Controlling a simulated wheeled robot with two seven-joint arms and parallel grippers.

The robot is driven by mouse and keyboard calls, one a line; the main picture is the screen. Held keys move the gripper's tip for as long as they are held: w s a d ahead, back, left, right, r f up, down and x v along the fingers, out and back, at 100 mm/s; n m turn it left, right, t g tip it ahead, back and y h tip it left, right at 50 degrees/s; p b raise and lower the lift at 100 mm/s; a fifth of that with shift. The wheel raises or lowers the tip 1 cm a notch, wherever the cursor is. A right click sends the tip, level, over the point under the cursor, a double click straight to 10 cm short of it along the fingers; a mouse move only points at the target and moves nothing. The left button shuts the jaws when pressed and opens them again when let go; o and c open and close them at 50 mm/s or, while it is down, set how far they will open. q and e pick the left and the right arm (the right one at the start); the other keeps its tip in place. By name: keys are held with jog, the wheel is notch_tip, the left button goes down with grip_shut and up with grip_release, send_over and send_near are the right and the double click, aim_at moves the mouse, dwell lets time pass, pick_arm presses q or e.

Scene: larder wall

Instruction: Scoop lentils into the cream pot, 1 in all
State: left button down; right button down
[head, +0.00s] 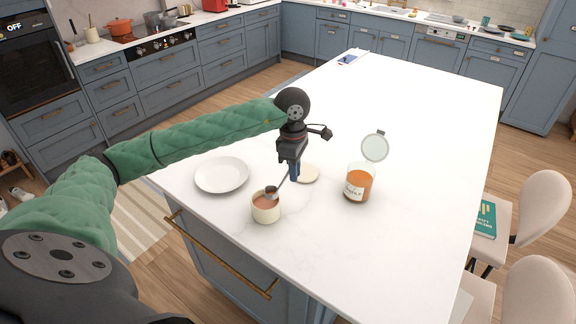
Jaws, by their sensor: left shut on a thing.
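The cream pot (265,212) stands upright on the white island top, with orange-brown content showing inside its rim. My left gripper (294,176) points down above and right of the pot, shut on the handle of a scoop (272,192). The scoop slants down to the left, and its dark bowl is at the pot's mouth; I cannot tell whether it touches the rim or what it holds. My right gripper is not in view.
A white plate (222,175) lies left of the pot. A flat cream disc (307,173), partly hidden by my gripper, lies behind it. Chairs stand along the right side.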

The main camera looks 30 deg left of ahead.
pick_arm(q)
jog(key=shift+w+d+r+y, duration=0.1)
jog(key=shift+d+r+y, duration=0.1)
jog(key=shift+r, duration=0.4)
jog(key=shift+w+d+r+y, duration=0.1)
jog(key=shift+d+r+y, duration=0.1)
jog(key=shift+r, duration=0.35)
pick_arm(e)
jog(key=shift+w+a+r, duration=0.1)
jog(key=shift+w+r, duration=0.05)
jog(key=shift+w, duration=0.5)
